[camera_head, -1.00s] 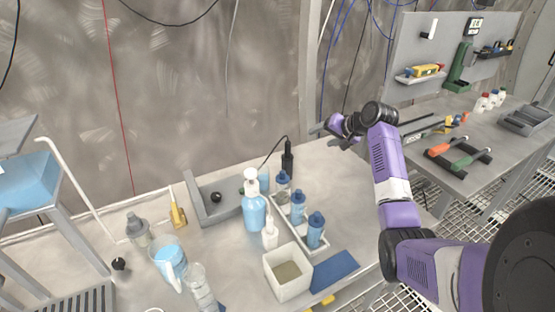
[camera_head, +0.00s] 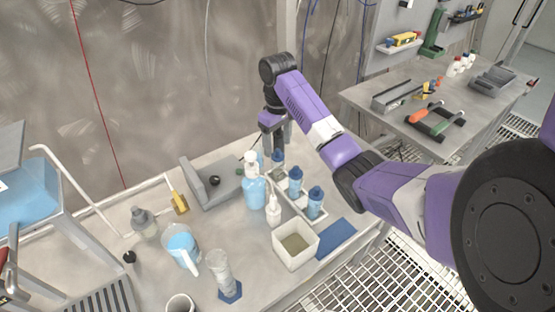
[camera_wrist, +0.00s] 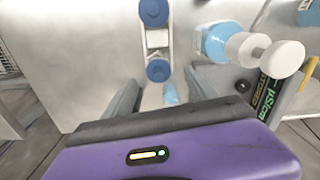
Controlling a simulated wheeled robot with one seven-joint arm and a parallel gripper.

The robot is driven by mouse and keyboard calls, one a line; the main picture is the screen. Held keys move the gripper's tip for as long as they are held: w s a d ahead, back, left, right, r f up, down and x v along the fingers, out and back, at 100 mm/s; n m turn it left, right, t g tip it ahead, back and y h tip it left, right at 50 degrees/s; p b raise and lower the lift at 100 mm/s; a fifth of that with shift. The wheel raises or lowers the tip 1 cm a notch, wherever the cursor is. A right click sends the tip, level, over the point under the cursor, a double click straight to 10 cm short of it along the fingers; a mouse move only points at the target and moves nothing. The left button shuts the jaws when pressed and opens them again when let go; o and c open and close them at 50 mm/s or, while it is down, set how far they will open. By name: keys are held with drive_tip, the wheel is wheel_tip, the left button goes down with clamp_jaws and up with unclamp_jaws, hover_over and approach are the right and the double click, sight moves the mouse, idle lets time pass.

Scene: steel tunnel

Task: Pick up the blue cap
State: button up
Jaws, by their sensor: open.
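Several bottles with blue caps stand in a white rack (camera_head: 291,203) in the head view. The rear blue cap (camera_head: 278,155) is just below my gripper (camera_head: 274,142), with the middle blue cap (camera_head: 296,171) and front blue cap (camera_head: 315,191) nearer the camera. In the wrist view one blue cap (camera_wrist: 158,70) lies just beyond the gap between my fingers (camera_wrist: 165,95), and another blue cap (camera_wrist: 153,12) is at the top edge. My gripper is open, pointing down, and holds nothing visible. Its body hides the lower middle of the wrist view.
A pump bottle (camera_head: 254,190) stands left of the rack; its white pump head shows in the wrist view (camera_wrist: 281,58). A small white squeeze bottle (camera_head: 273,210), a square white container (camera_head: 296,258) and a grey tray (camera_head: 205,192) are close by. A blue mat (camera_head: 337,238) lies at right.

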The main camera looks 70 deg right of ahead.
sight(278, 150)
drive_tip(key=shift+d+f+p, duration=0.15)
drive_tip(key=shift+f+p, duration=0.4)
drive_tip(key=shift+f, duration=1.45)
drive_tip(key=c, duration=1.4)
drive_tip(key=shift+r, duration=0.1)
wheel_tip(278, 150, up, 20)
drive_tip(key=p, duration=0.5)
drive_tip(key=shift+p, duration=0.4)
